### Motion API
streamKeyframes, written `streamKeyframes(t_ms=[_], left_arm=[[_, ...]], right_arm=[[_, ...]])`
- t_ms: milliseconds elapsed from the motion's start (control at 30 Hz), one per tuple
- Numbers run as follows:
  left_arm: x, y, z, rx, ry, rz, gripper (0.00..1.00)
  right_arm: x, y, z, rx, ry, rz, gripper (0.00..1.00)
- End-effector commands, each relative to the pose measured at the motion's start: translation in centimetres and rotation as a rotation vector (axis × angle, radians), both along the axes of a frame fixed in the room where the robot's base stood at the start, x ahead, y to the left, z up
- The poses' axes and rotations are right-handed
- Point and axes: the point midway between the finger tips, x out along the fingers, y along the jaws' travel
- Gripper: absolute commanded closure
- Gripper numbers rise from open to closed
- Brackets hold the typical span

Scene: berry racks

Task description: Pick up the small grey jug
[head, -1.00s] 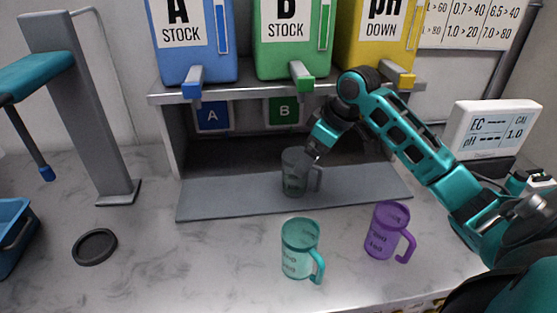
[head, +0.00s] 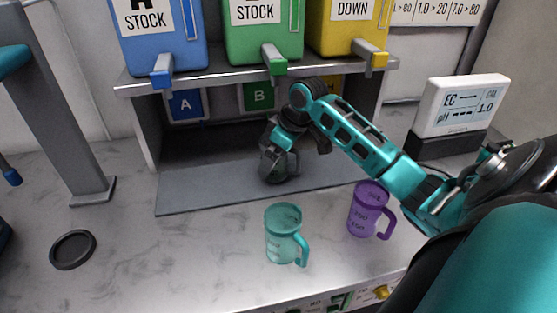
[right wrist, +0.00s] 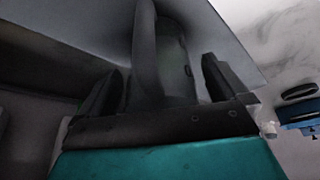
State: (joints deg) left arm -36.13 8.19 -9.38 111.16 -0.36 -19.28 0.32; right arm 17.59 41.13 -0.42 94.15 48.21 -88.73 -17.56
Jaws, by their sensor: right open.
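The small grey jug (head: 276,175) stands on the grey shelf floor below the dispensers, partly hidden by my right gripper. My right gripper (head: 274,153) reaches down over it from above. In the right wrist view the open fingers (right wrist: 163,70) stand on either side of the dark jug (right wrist: 174,60), with its handle between them; gaps show beside the fingers. I cannot tell whether either finger touches it.
A teal jug (head: 282,240) and a purple jug (head: 363,211) stand on the marbled counter in front. Blue (head: 168,45), green (head: 262,40) and yellow (head: 345,30) dispensers overhang the shelf. A meter (head: 458,106) stands right, a black round lid (head: 72,250) lies left.

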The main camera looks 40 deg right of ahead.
Motion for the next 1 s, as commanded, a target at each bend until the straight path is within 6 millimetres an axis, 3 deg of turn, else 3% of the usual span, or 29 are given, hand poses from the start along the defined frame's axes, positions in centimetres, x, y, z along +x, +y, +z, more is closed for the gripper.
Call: streamKeyframes(t_ms=[67,733,1000], left_arm=[[0.09,-0.01,0.04,0.000,-0.002,-0.001,0.57],[0.54,0.02,0.31,0.000,-0.012,0.000,0.57],[0.22,0.05,0.10,0.001,-0.005,0.001,0.57]], right_arm=[[0.00,0.00,0.03,0.000,0.000,0.000,0.02],[0.01,-0.02,0.11,0.000,-0.002,0.000,0.66],[0.05,-0.03,0.44,-0.001,-0.004,0.000,0.66]])
